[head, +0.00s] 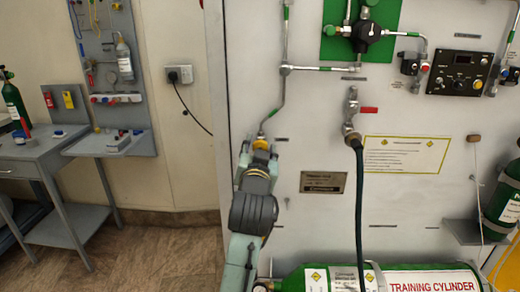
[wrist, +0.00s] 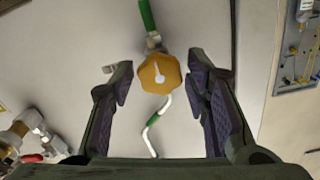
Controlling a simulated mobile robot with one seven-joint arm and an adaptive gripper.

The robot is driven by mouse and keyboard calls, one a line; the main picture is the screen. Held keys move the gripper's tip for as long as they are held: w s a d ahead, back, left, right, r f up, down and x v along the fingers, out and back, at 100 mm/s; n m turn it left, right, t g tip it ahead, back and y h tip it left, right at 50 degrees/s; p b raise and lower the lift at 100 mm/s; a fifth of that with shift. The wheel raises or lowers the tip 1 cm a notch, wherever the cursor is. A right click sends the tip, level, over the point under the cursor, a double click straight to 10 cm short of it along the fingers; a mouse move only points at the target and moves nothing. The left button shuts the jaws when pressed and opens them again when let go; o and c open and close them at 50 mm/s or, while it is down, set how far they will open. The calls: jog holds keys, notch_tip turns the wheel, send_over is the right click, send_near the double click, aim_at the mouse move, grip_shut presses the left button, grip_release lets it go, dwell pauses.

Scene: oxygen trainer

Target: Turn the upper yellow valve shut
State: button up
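The yellow valve (head: 261,143) is a small knob on the pipe on the panel's left side, partly covered by my gripper (head: 257,155) in the head view. In the wrist view the valve (wrist: 160,73) is a faceted yellow knob with a pale centre and pointer mark. My gripper (wrist: 159,82) is open, with one dark finger on each side of the knob. Gaps show between the knob and both fingers. I cannot tell how deep the knob sits between the fingertips. No second yellow valve is clearly seen.
A green training cylinder (head: 405,278) lies below. A regulator on a green plate (head: 329,45) is above. The panel's left edge (head: 218,110) is close to my arm.

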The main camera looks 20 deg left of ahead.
jog(key=c, duration=0.9)
jog(key=shift+o, duration=0.2)
jog(key=shift+m, duration=0.4)
jog(key=m+b, duration=1.3)
jog(key=m, duration=2.2)
jog(key=shift+f, duration=0.1)
